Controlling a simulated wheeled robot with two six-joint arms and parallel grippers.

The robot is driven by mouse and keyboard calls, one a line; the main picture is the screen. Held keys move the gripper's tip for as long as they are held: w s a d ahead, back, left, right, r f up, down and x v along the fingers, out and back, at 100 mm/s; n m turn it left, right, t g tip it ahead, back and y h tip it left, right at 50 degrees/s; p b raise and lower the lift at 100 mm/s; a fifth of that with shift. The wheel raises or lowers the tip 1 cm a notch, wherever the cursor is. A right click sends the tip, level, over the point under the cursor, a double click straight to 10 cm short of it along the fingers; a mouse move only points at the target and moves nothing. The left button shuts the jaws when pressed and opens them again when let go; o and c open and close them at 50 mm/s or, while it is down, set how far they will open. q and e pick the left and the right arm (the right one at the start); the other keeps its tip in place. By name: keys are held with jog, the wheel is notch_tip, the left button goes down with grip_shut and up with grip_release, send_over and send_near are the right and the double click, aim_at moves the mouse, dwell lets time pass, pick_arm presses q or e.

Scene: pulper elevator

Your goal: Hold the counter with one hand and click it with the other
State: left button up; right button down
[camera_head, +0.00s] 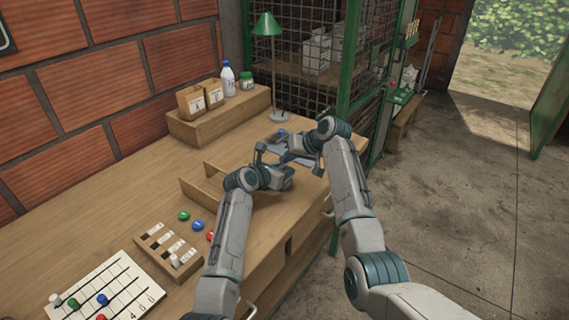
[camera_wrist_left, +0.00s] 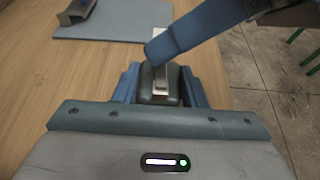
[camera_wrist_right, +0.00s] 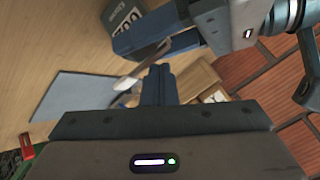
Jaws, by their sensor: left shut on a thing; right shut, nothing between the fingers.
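The counter (camera_wrist_left: 148,78) is a small dark olive body with a silver lever (camera_wrist_left: 161,78) in the left wrist view. My left gripper (camera_wrist_left: 160,92) is shut on its sides. My right gripper (camera_wrist_right: 157,82) is shut and empty. Its blue fingertips (camera_wrist_left: 163,45) lie over or very near the lever in the left wrist view; I cannot tell whether they touch. In the head view the arms hide the counter.
A blue-grey mat (camera_wrist_left: 105,20) with a grey metal piece (camera_wrist_left: 76,12) lies beyond the grippers. The green lamp (camera_head: 268,30), a wooden shelf block (camera_head: 225,118) and a wooden divider (camera_head: 200,190) stand nearby. A slotted tray (camera_head: 158,240) and coloured pieces lie nearer me.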

jog(key=shift+r, duration=0.75)
jog(key=shift+r, duration=0.1)
notch_tip(320, 180, up, 5)
jog(key=shift+s+a+f, duration=0.1)
dwell(0.5)
pick_arm(q)
jog(key=o, duration=1.1)
